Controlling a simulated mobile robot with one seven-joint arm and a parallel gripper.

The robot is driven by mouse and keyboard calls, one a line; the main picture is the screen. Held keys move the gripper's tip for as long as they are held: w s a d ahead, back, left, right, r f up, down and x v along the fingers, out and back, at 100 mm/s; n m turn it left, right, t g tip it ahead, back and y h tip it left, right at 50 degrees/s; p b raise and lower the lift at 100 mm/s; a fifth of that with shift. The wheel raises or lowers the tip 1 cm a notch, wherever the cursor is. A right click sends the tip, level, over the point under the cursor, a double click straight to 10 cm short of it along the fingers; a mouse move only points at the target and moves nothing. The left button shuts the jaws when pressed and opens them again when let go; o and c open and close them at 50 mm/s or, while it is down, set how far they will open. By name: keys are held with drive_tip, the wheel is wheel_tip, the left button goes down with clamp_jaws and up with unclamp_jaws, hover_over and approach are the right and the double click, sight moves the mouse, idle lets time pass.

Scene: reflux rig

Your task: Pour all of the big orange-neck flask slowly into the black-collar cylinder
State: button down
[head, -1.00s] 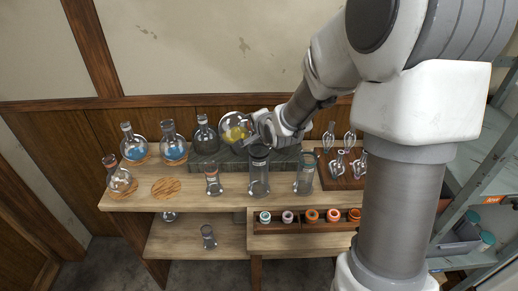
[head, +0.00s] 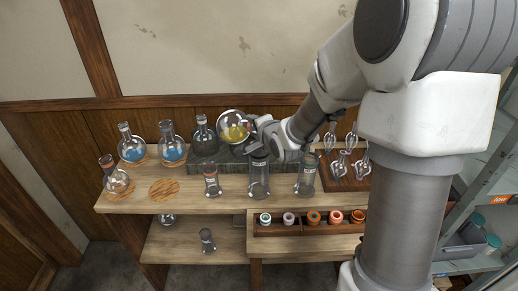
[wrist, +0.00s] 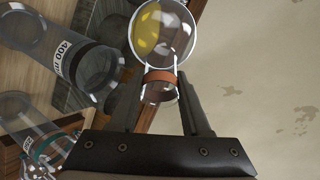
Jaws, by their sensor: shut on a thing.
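The big orange-neck flask (head: 230,122) is a round clear flask with yellow liquid in its bulb. In the wrist view its bulb (wrist: 178,30) and orange neck band show between the fingers. My gripper (head: 254,136) is shut on its neck; it also shows in the wrist view (wrist: 163,92). The flask is tilted, bulb up and to the left, neck toward the lower right. The black-collar cylinder (head: 259,182) stands upright on the bench just below my gripper; in the wrist view it shows at the left (wrist: 75,62). No liquid stream is visible.
Clear vessels stand close on both sides: a smaller one (head: 211,182) and a wider one (head: 306,177). A rack of coloured rings (head: 276,226) lies in front. An empty cork ring (head: 165,189) is free.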

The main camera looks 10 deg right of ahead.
drive_tip(key=shift+r+m+t+y+b, duration=0.15)
drive_tip(key=shift+m+t+y+b, duration=0.15)
drive_tip(key=shift+t+b, duration=0.8)
drive_tip(key=shift+f+t+b, duration=0.5)
drive_tip(key=shift+f+b, duration=0.05)
drive_tip(key=shift+b, duration=1.8)
drive_tip(key=shift+s+d+r+m+t+y+b, duration=0.15)
drive_tip(key=shift+m+t+y+b, duration=0.35)
drive_tip(key=shift+b, duration=1.05)
drive_tip(key=shift+s+r+m+t+b, duration=0.1)
drive_tip(key=shift+m+t+b, duration=0.2)
drive_tip(key=shift+t+b, duration=0.85)
drive_tip(key=shift+r+g+p, duration=0.25)
drive_tip(key=shift+g+p, duration=0.2)
drive_tip(key=shift+g, duration=0.1)
drive_tip(key=shift+w+f, duration=0.1)
drive_tip(key=shift+f, duration=0.2)
drive_tip(key=shift+b, duration=0.75)
drive_tip(key=shift+r+p, duration=0.25)
drive_tip(key=shift+p, duration=0.45)
drive_tip(key=shift+f, duration=0.25)
drive_tip(key=shift+b, duration=0.7)
